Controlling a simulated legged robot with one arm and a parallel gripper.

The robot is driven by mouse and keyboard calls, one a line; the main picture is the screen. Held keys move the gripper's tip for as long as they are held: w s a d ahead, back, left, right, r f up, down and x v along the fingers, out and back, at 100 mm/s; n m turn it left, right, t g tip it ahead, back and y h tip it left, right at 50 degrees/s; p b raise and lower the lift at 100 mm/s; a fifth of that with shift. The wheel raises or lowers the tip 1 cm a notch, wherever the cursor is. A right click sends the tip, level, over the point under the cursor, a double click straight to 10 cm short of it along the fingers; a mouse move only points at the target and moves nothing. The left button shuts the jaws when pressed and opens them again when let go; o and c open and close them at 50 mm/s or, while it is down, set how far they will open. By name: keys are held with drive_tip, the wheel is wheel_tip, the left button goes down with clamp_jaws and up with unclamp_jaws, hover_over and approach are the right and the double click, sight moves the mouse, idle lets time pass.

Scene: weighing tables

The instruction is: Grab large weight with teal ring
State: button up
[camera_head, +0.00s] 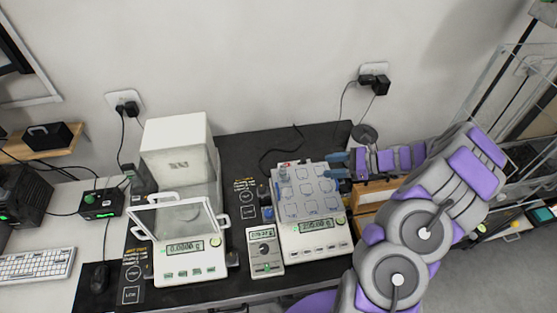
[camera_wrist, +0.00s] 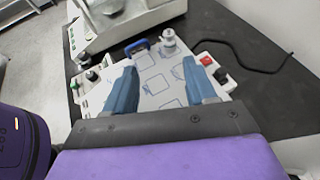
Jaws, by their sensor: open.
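A pale cylindrical weight (camera_wrist: 168,40) stands upright at the far edge of the scale's plate in the wrist view, and it also shows at the plate's back left corner in the head view (camera_head: 283,174). I cannot clearly make out a teal ring on it. The white plate (camera_head: 310,197) carries drawn outlines and lies on the right scale (camera_head: 317,244). My gripper (camera_head: 336,166) is open and empty at the plate's right back edge. In the wrist view its blue fingers (camera_wrist: 159,64) are spread over the plate, with the weight beyond the fingertips, apart from them.
A blue handle-like piece (camera_wrist: 137,46) stands beside the weight. A red piece (camera_wrist: 206,60) is at the plate's back edge. A second scale with a glass shield (camera_head: 184,257) and a white box (camera_head: 176,140) stand left. A handheld meter (camera_head: 265,251) stands close by.

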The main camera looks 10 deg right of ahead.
drive_tip(key=d, duration=0.1)
drive_tip(key=b, duration=0.2)
approach(283, 172)
drive_tip(key=shift+w+a+r+m, duration=0.15)
drive_tip(key=shift+w+a, duration=0.1)
drive_tip(key=shift+a, duration=0.25)
drive_tip(key=shift+w+a+f+m, duration=0.15)
drive_tip(key=shift+w+a, duration=0.15)
drive_tip(key=shift+a, duration=0.15)
drive_tip(key=x, duration=0.2)
drive_tip(key=b+x, duration=0.1)
drive_tip(key=x, duration=0.2)
drive_tip(key=shift+w+a+f, duration=0.15)
drive_tip(key=shift+w, duration=0.2)
drive_tip(key=shift+w+a, duration=0.15)
drive_tip(key=shift+a, duration=0.2)
drive_tip(key=shift+t, duration=0.3)
clamp_jaws()
